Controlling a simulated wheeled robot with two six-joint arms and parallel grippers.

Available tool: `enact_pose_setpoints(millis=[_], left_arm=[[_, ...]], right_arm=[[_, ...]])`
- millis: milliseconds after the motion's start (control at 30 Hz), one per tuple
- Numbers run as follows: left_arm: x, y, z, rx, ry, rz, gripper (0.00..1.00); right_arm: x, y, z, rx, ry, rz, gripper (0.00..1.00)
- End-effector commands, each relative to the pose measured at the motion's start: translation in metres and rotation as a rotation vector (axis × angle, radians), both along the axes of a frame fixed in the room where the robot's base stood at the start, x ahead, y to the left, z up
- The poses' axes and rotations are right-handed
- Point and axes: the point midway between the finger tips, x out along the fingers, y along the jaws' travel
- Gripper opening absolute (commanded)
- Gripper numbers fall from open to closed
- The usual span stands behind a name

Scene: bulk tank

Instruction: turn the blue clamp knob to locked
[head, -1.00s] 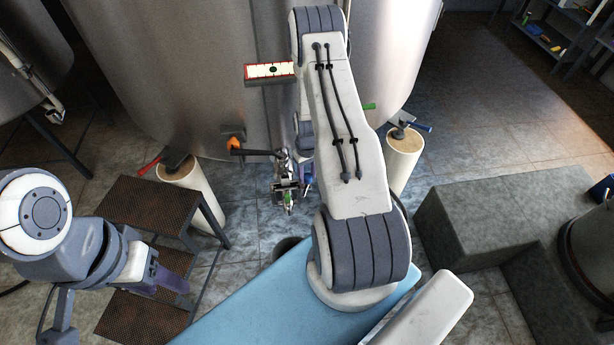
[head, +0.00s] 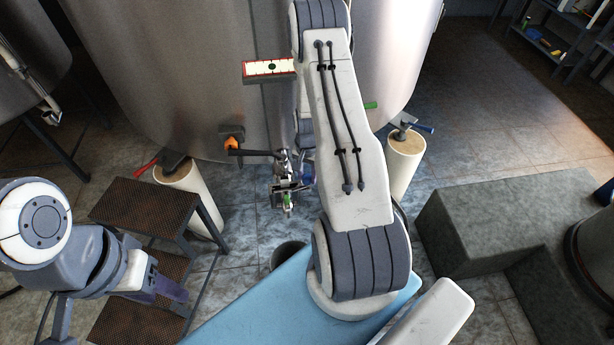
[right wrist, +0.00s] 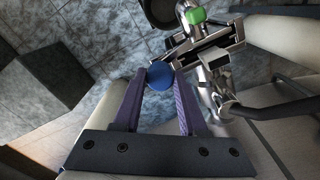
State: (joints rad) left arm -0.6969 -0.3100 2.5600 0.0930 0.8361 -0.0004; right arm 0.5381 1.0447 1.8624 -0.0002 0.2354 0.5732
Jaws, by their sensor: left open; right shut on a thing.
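The blue clamp knob (right wrist: 159,75) shows in the right wrist view as a round blue cap on the metal clamp and valve assembly (right wrist: 207,50). My right gripper (right wrist: 162,82) has its two purple fingers on either side of the knob and is shut on it. In the head view the valve assembly (head: 285,180) hangs at the front of the tank, and my right arm hides most of that gripper. The knob's turn angle cannot be read. My left gripper (head: 168,289) is open and empty at the lower left, far from the knob.
The large steel tank (head: 200,80) fills the back. A dark handle with an orange part (head: 233,142) sticks out beside the valve. A bucket (head: 288,252) stands below the valve.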

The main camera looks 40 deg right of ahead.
Motion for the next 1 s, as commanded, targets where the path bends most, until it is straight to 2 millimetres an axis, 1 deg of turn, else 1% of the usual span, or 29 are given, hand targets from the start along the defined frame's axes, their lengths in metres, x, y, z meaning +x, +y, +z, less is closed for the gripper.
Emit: enact_pose_setpoints(millis=[200,400,600,1000], left_arm=[[0.0000,0.0000,-0.0041,0.000,0.000,0.000,0.50],[0.0000,0.0000,-0.0056,0.000,0.000,0.000,0.50],[0.0000,0.0000,-0.0061,0.000,0.000,0.000,0.50],[0.0000,0.0000,-0.0060,0.000,0.000,0.000,0.50]], right_arm=[[0.0012,0.0000,0.0002,-0.001,-0.003,-0.134,0.00],[0.0013,0.0000,0.0006,-0.002,-0.003,-0.205,0.00],[0.0016,0.0000,0.0009,-0.002,-0.004,-0.236,0.00],[0.0019,-0.0001,0.0011,-0.002,-0.004,-0.241,0.00]])
